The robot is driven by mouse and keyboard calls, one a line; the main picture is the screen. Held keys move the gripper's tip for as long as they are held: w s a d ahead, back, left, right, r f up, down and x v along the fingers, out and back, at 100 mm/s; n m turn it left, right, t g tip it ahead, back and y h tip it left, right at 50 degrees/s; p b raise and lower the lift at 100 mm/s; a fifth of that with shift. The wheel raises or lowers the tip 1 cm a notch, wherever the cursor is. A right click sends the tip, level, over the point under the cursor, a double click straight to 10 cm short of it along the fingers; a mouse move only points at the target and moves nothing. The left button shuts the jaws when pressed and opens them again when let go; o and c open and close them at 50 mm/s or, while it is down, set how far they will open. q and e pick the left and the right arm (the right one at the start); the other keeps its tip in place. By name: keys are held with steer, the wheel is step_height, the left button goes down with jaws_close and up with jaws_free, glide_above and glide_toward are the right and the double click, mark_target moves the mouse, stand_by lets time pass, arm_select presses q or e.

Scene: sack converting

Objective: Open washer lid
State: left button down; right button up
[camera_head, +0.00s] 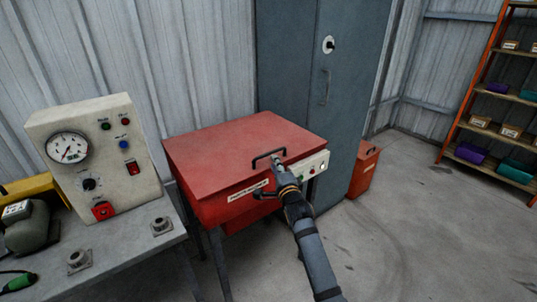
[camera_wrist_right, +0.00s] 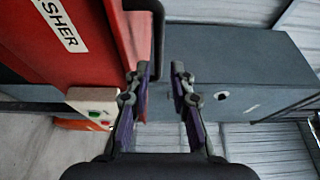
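The red washer (camera_head: 225,205) stands in the middle of the head view, with its flat red lid (camera_head: 235,150) lying closed on top. A black bar handle (camera_head: 268,154) sits on the lid near its front right edge. My right gripper (camera_head: 277,160) is at the handle, coming from the front. My left gripper is not in view.
A control panel with buttons (camera_head: 318,165) is on the washer's right side. A grey cabinet (camera_head: 300,70) stands close behind. A gauge box (camera_head: 98,150) is on the bench (camera_head: 120,255) at left. A red bin (camera_head: 364,170) and shelf are right; floor is clear at front right.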

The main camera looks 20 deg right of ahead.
mark_target(270, 154)
steer(key=w, duration=0.8)
steer(key=shift+d+f, duration=0.1)
steer(key=shift+d, duration=0.1)
jaws_close()
